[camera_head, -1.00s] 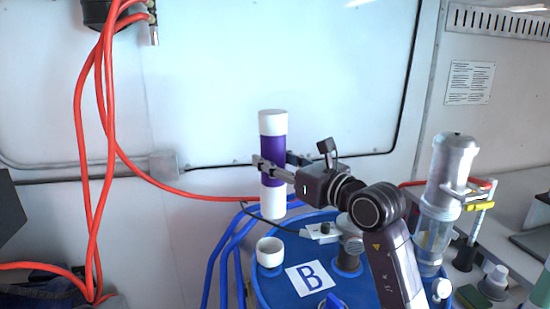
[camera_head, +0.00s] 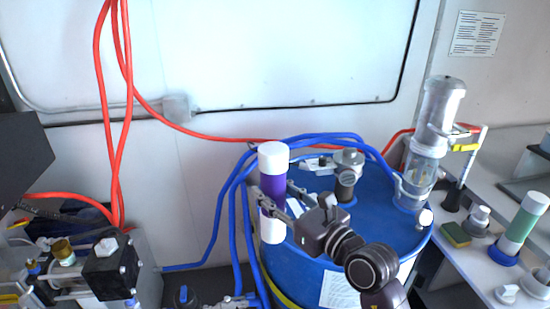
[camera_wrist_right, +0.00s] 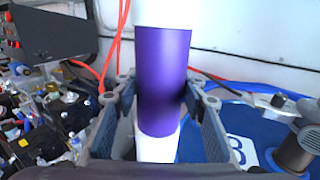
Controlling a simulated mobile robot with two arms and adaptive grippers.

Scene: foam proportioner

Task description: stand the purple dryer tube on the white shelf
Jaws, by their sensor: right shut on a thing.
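The purple dryer tube (camera_head: 272,186), with white ends, stands upright in the jaws of my right gripper (camera_head: 268,200). It is held in the air in front of the left rim of the blue drum (camera_head: 393,235). In the right wrist view the tube (camera_wrist_right: 162,70) sits between both fingers (camera_wrist_right: 160,108), which close around its purple middle. Its upper end is cut off there. A white shelf-like surface (camera_head: 468,264) runs along the right side of the head view, well right of the tube. My left gripper is not in view.
On the white surface stand a green tube (camera_head: 522,222) in a blue base, a sponge (camera_head: 455,234) and small fittings. A clear cylinder (camera_head: 428,140) rises at the drum's right side. Blue hoses (camera_head: 232,220) run beside the drum. Machinery (camera_head: 95,265) fills the lower left.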

